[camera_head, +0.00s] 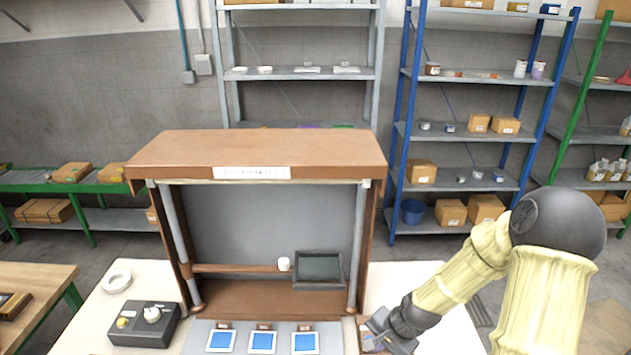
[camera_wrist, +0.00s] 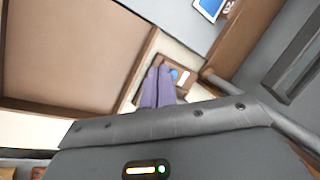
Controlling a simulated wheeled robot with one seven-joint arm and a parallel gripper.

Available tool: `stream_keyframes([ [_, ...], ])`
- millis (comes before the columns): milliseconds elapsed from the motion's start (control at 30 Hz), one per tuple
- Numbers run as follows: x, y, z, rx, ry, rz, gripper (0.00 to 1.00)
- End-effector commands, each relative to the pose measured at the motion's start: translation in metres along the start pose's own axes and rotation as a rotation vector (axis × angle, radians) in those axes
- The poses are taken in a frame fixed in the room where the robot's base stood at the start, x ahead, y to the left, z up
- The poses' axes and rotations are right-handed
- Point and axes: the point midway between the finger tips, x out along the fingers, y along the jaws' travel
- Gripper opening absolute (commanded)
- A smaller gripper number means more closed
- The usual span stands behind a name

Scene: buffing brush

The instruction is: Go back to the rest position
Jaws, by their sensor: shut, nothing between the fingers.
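My gripper (camera_head: 376,330) is low at the front right corner of a brown wooden frame (camera_head: 255,155), over the pale table. In the wrist view my gripper's two purple-grey fingers (camera_wrist: 160,72) are together, with nothing held between them. A small brown block (camera_wrist: 183,68) with a blue dot and a white mark lies just beyond the fingertips. I cannot tell whether the fingers touch it. My yellow arm with dark joints reaches in from the right. No buffing brush can be made out.
A black control box (camera_head: 145,325) and a white ring (camera_head: 116,281) are on the table (camera_head: 75,325) at left. Several blue-faced cards (camera_head: 263,341) lie in front of the frame. A dark tray (camera_head: 319,268) sits inside it. Shelves stand behind.

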Motion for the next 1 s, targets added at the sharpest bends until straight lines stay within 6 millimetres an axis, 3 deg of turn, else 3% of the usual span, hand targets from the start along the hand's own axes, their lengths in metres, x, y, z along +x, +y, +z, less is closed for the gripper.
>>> stream_keyframes([
  [200,-0.050,0.009,0.021,-0.312,0.051,0.138,0.00],
  [600,-0.141,0.025,0.067,-0.747,0.096,0.262,0.00],
  [733,-0.153,0.029,0.076,-0.810,0.095,0.267,0.00],
  [1000,-0.155,0.031,0.077,-0.820,0.092,0.269,0.00],
])
